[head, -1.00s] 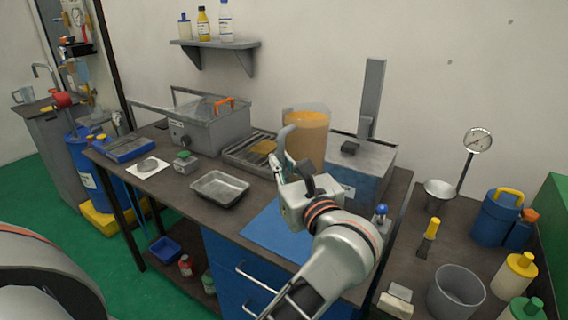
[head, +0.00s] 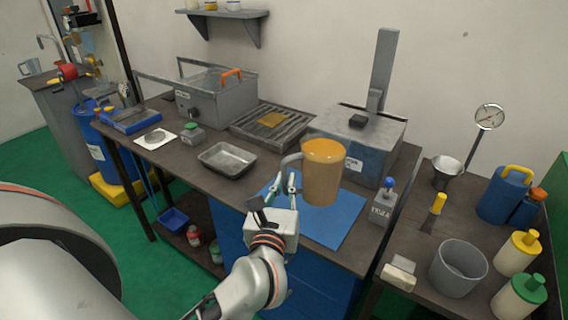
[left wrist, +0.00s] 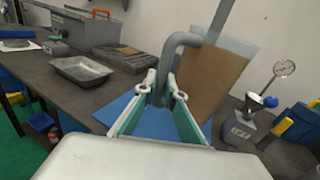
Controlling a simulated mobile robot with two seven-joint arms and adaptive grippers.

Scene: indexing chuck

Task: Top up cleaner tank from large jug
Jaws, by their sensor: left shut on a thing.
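A large see-through jug (head: 322,175) with orange-brown liquid and a grey side handle is upright, seen over the blue mat. My left gripper (head: 286,184) is shut on the jug's handle, left of its body. In the left wrist view the handle passes between the fingertips (left wrist: 166,92), and the jug (left wrist: 208,82) is behind to the right. A grey metal tank (head: 367,150) with a black knob on its lid stands behind the jug. A grey box with an orange handle (head: 215,100) stands further left. I cannot tell which is the cleaner tank. My right gripper is not in view.
A metal tray (head: 227,158) and slatted rack (head: 266,126) lie left of the jug. A blue-capped bottle (head: 383,203) stands right of the mat (head: 335,228). The right bench holds a grey bucket (head: 458,268), a funnel (head: 446,170) and several bottles.

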